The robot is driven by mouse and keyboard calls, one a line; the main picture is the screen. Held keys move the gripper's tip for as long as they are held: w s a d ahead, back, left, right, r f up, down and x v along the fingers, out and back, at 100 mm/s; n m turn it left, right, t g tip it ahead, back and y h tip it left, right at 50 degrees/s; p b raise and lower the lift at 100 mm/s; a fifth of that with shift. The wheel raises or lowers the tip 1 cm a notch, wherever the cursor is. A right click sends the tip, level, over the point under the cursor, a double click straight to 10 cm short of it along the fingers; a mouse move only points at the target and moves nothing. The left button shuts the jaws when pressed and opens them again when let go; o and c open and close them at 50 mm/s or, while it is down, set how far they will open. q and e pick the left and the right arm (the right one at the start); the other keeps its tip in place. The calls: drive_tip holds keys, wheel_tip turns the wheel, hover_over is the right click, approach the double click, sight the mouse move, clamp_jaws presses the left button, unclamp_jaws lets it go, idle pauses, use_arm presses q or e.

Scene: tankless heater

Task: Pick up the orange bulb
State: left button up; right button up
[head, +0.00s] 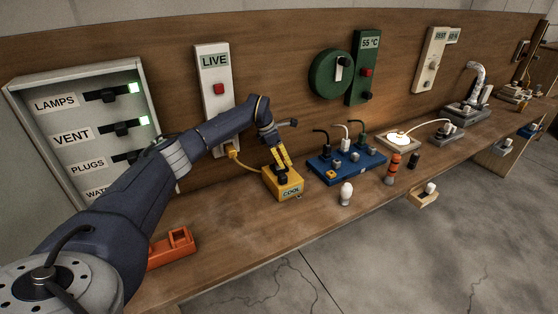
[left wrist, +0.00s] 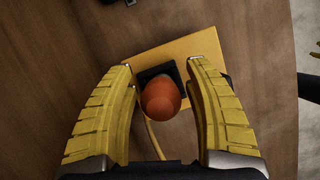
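The orange bulb (left wrist: 160,97) stands in a black socket (left wrist: 153,76) on a yellow box, seen in the left wrist view. The yellow box (head: 284,187), marked COOL, sits on the wooden bench in the head view, where the bulb is hidden by my gripper. My left gripper (head: 281,163) is above this box, pointing down. In the left wrist view its yellow fingers (left wrist: 161,66) are apart, one on each side of the bulb, with gaps visible between them and it. My right gripper is not in view.
A blue box (head: 345,165) with several cables stands right of the yellow box. A white bulb (head: 346,194) stands in front of it, near the bench edge. An orange holder (head: 172,248) lies at the left. The LIVE panel (head: 216,105) is on the wall behind.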

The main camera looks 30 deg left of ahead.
use_arm(q)
clamp_jaws()
idle(0.3)
drive_tip(key=shift+r, duration=0.15)
